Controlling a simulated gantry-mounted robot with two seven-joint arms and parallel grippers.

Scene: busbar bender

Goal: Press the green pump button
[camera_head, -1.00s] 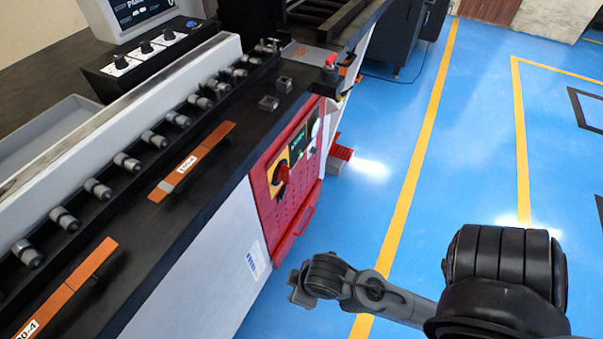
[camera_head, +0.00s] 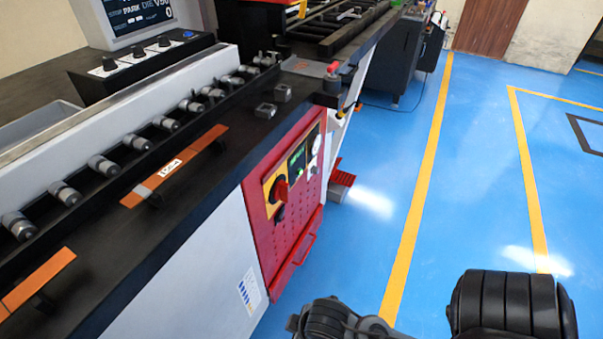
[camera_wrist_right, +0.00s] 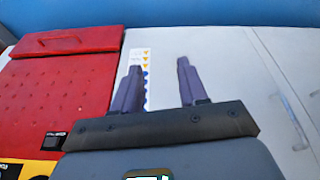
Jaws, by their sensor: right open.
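The red control panel (camera_head: 285,200) is on the machine's front. It carries a red rotary switch (camera_head: 278,190) on a yellow plate, a dark display (camera_head: 297,160) with green marks, and a round gauge (camera_head: 316,144). A small green spot (camera_head: 299,176) below the display may be the green pump button; it is too small to be sure. My right gripper (camera_wrist_right: 157,72) is open and empty, facing the white cabinet front beside the red panel (camera_wrist_right: 60,95). In the head view my right wrist (camera_head: 328,318) is at the bottom edge, below the panel. My left gripper is not in view.
The machine's dark top (camera_head: 185,200) holds rollers and orange strips to the left. A red knob (camera_head: 333,67) stands at its corner. A red foot pedal (camera_head: 341,180) is on the floor beyond the panel. The blue floor to the right is clear.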

